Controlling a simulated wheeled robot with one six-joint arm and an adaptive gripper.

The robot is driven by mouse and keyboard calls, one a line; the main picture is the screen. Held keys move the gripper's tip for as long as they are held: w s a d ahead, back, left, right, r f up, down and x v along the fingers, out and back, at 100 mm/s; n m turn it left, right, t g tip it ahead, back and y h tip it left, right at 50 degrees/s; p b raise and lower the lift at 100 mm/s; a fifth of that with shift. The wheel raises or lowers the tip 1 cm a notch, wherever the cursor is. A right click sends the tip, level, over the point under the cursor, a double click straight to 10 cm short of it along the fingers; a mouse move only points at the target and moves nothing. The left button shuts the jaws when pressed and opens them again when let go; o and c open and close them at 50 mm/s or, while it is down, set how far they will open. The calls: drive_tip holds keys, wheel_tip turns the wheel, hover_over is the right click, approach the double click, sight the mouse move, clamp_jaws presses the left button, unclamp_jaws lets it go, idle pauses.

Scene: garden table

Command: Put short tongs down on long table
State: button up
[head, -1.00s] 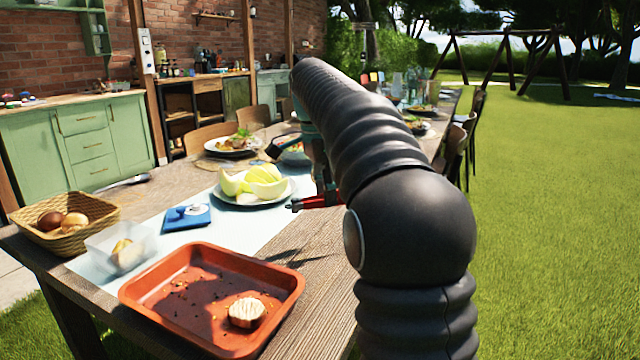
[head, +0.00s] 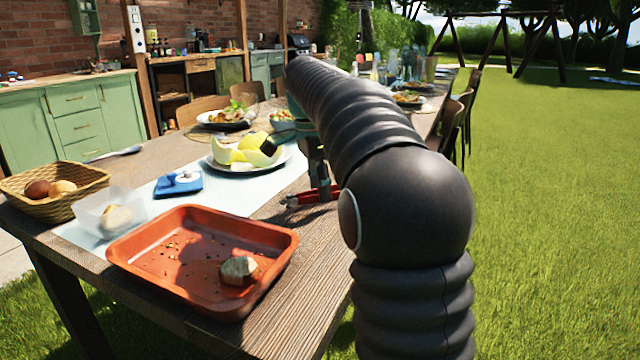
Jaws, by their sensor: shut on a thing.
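The short tongs (head: 312,198), with red showing, are held low at the right part of the long table (head: 312,262), just beyond the tray. My gripper (head: 318,187) is shut on the tongs and points down, partly hidden behind my dark arm. The tongs look very near the wooden top; I cannot tell whether they touch it. Their right end is hidden by my arm.
An orange tray (head: 190,290) with a bread piece (head: 239,270) lies in front. A plate (head: 270,164) of melon slices is left of my gripper. A blue item (head: 178,185), clear box (head: 108,212) and basket (head: 50,205) stand left. Bare wood lies right of the tray.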

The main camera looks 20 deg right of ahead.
drive_tip(key=shift+f, duration=0.3)
drive_tip(key=o, duration=0.6)
drive_tip(key=shift+o, duration=0.2)
wheel_tip(320, 180, up, 12)
drive_tip(key=a, duration=0.1)
drive_tip(key=shift+a, duration=0.3)
